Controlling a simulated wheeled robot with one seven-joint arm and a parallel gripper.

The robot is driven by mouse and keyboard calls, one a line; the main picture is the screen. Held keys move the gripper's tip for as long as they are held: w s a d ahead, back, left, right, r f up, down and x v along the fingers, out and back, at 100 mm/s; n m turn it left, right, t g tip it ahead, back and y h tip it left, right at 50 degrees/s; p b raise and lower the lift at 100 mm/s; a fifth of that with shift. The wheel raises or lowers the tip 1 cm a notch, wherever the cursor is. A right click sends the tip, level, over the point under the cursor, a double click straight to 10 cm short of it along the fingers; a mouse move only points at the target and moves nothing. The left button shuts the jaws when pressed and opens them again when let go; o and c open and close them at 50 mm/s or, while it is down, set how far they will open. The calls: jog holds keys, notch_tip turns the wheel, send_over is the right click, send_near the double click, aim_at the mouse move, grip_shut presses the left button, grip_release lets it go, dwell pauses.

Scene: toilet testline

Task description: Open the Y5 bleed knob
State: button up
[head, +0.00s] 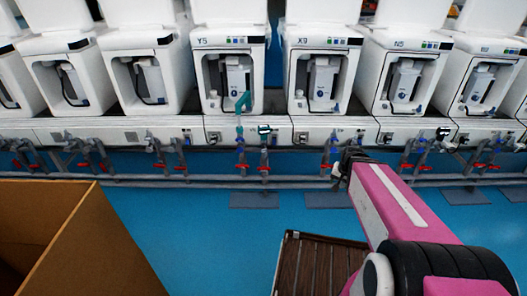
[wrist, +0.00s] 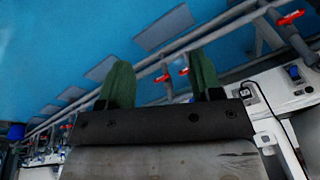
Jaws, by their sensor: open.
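The white unit labelled Y5 (head: 228,41) stands near the middle of the back row in the head view. A teal hose or handle (head: 241,103) hangs at its front. Valves with red handles (head: 264,168) sit on the pipework below it. The Y5 bleed knob is too small for me to pick out with certainty. My gripper (head: 341,172) is at the pipework to the right of Y5, below the X9 unit (head: 325,42). In the wrist view my gripper (wrist: 162,75) has its two green fingers apart, with nothing held between them. Red handles (wrist: 174,73) show beyond the fingers.
Several similar white units stand along the bench to both sides. A horizontal pipe (head: 200,183) runs low in front of them. A cardboard box (head: 75,245) is at the lower left, and a brown slatted thing (head: 318,262) at the bottom centre. Blue floor (head: 190,230) between is clear.

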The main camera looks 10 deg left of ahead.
jog(key=w+a+f+m+t+y, duration=0.1)
jog(key=w+a+f+m+t, duration=0.1)
jog(key=w+a, duration=0.35)
jog(key=w+a+f+m+t+y, duration=0.1)
jog(key=w+a+f+m+t, duration=0.1)
jog(key=w+a+m, duration=0.3)
jog(key=m+t+y, duration=0.1)
jog(key=m+t, duration=1)
jog(key=m, duration=0.4)
send_near(264, 151)
jog(key=x, duration=1.1)
jog(key=shift+a+r, duration=0.1)
jog(key=shift+a, duration=0.05)
jog(key=c, duration=0.9)
